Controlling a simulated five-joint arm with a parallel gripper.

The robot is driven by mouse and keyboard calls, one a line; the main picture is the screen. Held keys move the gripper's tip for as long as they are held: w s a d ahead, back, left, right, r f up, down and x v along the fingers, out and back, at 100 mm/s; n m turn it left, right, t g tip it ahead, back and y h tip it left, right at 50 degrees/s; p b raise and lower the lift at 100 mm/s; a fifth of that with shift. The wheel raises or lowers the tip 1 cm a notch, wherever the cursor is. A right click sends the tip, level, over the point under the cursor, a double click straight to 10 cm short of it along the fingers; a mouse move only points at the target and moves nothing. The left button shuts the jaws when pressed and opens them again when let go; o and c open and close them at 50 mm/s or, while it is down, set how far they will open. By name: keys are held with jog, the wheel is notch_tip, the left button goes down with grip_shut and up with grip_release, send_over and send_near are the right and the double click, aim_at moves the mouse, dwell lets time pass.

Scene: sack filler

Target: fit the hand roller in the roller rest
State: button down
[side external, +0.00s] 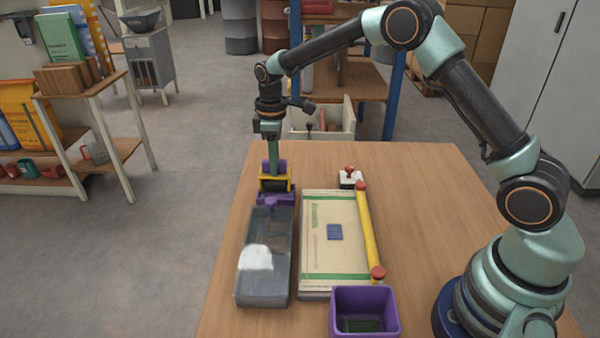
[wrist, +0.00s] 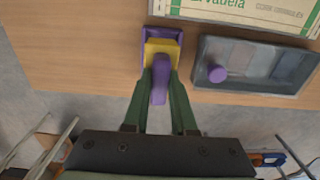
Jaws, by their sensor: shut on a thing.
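The hand roller has a purple handle, a yellow frame (side external: 275,184) and a dark roller. My gripper (side external: 273,163) points down and is shut on its handle. In the wrist view my gripper's green fingers (wrist: 160,88) close around the purple handle (wrist: 160,72), with the yellow frame (wrist: 163,50) beyond it. The purple roller rest (side external: 275,201) is right under the roller, at the far end of the dark tray. In the wrist view the rest (wrist: 147,38) shows around the yellow frame. Whether the roller touches or sits fully in the rest is hidden.
A dark tray (side external: 264,285) with a clear lid lies nearer the camera; a purple knob (wrist: 217,74) shows on it. A paper sack (side external: 320,265) lies beside it, with a yellow bar (side external: 367,230). A purple bin (side external: 363,298) and a red-knobbed stamp (side external: 349,177) stand near.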

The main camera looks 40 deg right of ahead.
jog(key=shift+f, duration=1.25)
jog(key=c, duration=0.7)
grip_release()
jog(key=shift+o, duration=0.2)
jog(key=shift+r, duration=0.1)
notch_tip(320, 180, up, 12)
jog(key=s+d+r+m+t, duration=0.1)
jog(key=s+r+m+t, duration=0.15)
jog(key=s+r, duration=0.4)
jog(key=s+d+r+m+t, duration=0.1)
jog(key=s+r+m, duration=0.25)
jog(key=s, duration=0.55)
jog(key=s+d+f+m+t, duration=0.1)
jog(key=s+f+m+t, duration=0.1)
jog(key=s, duration=0.5)
jog(key=shift+s+f+m, duration=0.4)
jog(key=shift+f+m, duration=0.1)
jog(key=shift+f, duration=0.25)
